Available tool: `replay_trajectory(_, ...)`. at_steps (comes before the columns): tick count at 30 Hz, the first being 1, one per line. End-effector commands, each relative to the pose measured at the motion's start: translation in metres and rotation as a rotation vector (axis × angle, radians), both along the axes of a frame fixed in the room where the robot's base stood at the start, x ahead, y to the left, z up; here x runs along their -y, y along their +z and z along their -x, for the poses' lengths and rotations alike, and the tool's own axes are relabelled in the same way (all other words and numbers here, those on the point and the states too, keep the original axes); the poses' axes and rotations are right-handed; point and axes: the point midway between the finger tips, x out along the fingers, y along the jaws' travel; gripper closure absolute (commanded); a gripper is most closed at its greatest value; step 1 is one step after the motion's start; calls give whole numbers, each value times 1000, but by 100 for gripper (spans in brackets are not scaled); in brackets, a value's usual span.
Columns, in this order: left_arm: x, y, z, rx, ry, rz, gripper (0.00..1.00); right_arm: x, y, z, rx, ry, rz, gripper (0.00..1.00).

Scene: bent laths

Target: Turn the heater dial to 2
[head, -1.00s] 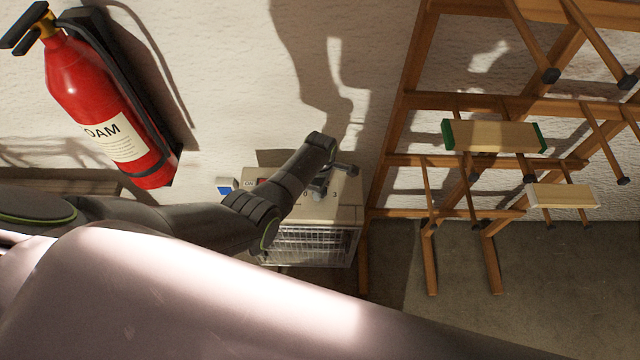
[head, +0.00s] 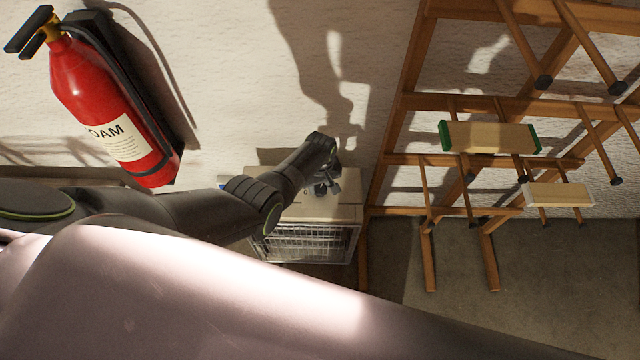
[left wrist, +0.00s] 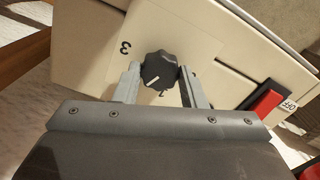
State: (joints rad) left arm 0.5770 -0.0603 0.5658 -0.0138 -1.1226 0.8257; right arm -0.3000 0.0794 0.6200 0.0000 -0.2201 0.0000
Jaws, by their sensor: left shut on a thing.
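The heater (head: 345,212) is a cream box with a wire grille in front, standing against the wall. Its dial (left wrist: 158,66) is a black knob with a white pointer line, seen in the left wrist view. My left gripper (left wrist: 161,75) has a finger on each side of the knob and is shut on it; in the head view the left gripper (head: 326,186) is over the heater's top. The pointer slants to the lower left in the wrist view. A 3 shows left of the knob; another numeral below it is partly hidden. My right gripper is not in view.
A red switch (left wrist: 267,100) with an OFF label is on the heater's panel. A red fire extinguisher (head: 105,105) hangs on the wall at left. A wooden rack (head: 395,160) with laths and blocks stands close on the heater's right.

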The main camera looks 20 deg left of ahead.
Motion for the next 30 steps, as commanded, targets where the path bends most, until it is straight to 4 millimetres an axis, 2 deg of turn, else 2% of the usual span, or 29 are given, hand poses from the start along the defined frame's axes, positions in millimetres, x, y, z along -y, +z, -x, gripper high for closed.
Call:
replay_trajectory(9, 1, 0, 0, 0, -97, 1, 85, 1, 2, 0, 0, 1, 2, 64)
replay_trajectory(23, 1, 0, 0, 0, -112, 1, 85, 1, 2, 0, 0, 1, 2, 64)
replay_trajectory(24, 1, 0, 0, 0, -111, 1, 61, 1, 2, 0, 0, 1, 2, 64)
replay_trajectory(29, 0, 0, 0, -1, -111, 1, 41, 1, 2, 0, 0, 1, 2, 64)
replay_trajectory(30, 0, 0, 0, -1, -111, 1, 41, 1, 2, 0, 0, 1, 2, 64)
